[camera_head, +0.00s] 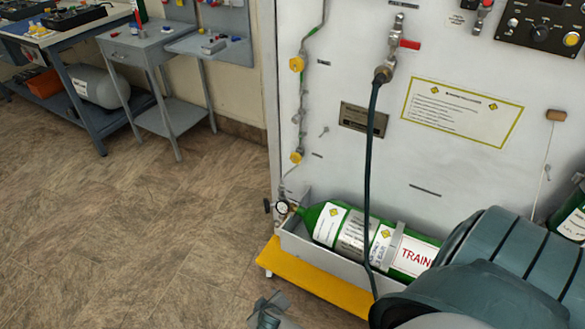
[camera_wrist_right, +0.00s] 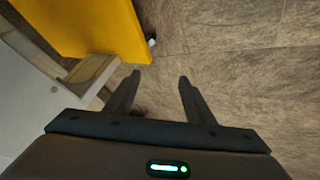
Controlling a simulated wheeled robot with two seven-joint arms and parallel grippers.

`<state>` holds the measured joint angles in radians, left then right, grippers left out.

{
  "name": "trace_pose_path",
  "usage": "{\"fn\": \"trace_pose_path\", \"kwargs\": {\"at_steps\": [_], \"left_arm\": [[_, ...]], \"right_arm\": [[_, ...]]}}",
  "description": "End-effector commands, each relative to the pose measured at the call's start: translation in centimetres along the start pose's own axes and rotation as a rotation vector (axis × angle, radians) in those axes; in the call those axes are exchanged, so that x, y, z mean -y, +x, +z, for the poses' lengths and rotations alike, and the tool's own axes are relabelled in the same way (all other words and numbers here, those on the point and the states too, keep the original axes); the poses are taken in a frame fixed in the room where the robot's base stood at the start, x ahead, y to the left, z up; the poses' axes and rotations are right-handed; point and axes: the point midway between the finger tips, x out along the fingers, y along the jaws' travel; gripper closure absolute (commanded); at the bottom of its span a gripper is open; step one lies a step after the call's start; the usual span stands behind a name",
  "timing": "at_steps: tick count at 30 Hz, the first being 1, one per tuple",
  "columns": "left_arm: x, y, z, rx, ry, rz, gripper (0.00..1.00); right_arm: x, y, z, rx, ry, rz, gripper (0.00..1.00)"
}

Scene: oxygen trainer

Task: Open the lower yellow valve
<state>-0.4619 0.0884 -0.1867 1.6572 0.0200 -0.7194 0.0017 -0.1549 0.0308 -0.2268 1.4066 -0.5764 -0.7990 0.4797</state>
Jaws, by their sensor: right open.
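The lower yellow valve (camera_head: 296,157) is a small yellow knob on the thin vertical pipe at the left side of the white panel, above the green cylinder's gauge. A similar upper yellow valve (camera_head: 296,64) sits higher on the same pipe. My right gripper (camera_head: 268,312) shows partly at the bottom edge of the head view, well below the lower valve and apart from it. In the right wrist view my right gripper (camera_wrist_right: 160,77) is open and empty, with floor between its fingers. Neither valve shows there. My left gripper is not in view.
A green cylinder (camera_head: 349,231) lies in a tray above a yellow step (camera_head: 318,284); the step also shows in the wrist view (camera_wrist_right: 85,25). A dark hose (camera_head: 369,170) hangs down the panel from a red-handled valve (camera_head: 409,44). Open floor lies to the left.

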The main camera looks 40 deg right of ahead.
Motion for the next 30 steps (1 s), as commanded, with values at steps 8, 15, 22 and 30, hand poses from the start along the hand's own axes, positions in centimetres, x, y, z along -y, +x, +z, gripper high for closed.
{"fn": "trace_pose_path", "kwargs": {"at_steps": [8,15,22,30], "left_arm": [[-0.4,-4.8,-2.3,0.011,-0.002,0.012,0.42],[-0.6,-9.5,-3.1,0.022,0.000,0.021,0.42],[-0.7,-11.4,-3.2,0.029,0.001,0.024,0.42],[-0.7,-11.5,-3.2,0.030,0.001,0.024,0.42]], "right_arm": [[-10.7,-3.7,-17.5,-0.282,0.328,0.509,0.51],[-17.5,-12.6,-24.8,-0.563,0.670,0.820,0.51],[-19.4,-16.6,-26.3,-0.678,0.806,0.919,0.51],[-19.5,-16.8,-26.3,-0.681,0.809,0.922,0.51]]}}
